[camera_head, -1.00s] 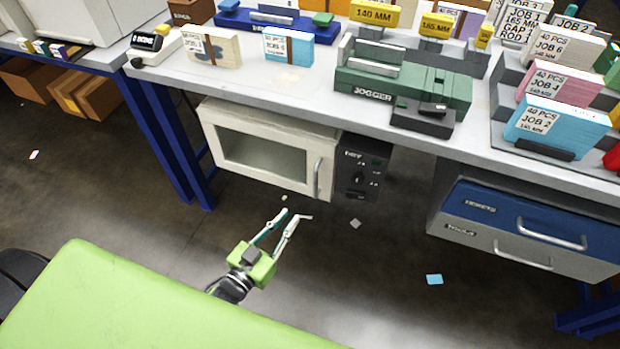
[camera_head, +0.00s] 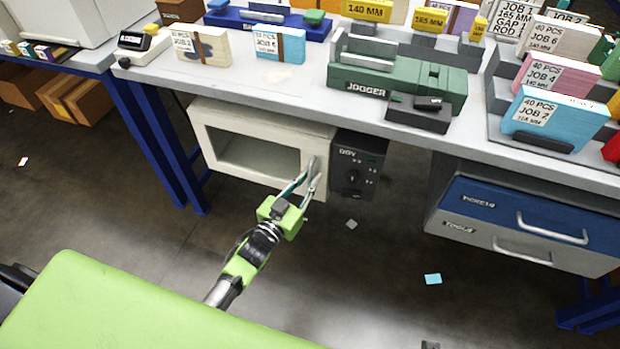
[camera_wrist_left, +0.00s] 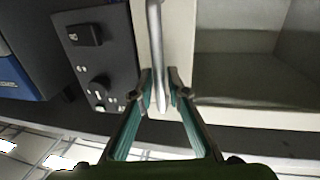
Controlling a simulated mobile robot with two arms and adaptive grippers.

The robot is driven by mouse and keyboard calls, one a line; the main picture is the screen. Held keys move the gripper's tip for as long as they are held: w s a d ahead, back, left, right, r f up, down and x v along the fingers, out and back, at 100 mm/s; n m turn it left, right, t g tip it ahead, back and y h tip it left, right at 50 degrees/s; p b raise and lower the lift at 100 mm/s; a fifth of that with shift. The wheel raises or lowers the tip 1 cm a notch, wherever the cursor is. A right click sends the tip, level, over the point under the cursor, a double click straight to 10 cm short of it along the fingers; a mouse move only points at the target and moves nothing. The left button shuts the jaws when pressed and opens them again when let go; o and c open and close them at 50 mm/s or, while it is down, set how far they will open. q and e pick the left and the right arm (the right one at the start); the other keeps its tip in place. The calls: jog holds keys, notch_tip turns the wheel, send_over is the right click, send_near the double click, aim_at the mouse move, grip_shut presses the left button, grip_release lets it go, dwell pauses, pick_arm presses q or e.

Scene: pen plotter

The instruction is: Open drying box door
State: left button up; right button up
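The drying box (camera_head: 205,125) hangs under the bench. It is off-white with a window in its door, and the door is shut. A metal bar handle (camera_head: 316,166) stands upright at the door's right edge. My left gripper (camera_head: 310,176) is at the handle's lower part. In the left wrist view the handle (camera_wrist_left: 155,40) runs down between the two fingertips (camera_wrist_left: 160,80), one on each side and very close. I cannot tell if both fingers press on it. My right gripper is not in view.
A dark control panel (camera_head: 357,172) with a knob sits right of the door. The bench top (camera_head: 300,85) overhangs above, carrying a green jogger (camera_head: 400,85) and paper stacks. A blue drawer (camera_head: 485,205) is at right. The floor below is mostly clear.

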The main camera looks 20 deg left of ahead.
pick_arm(q)
jog(key=shift+w, duration=0.1)
grip_shut()
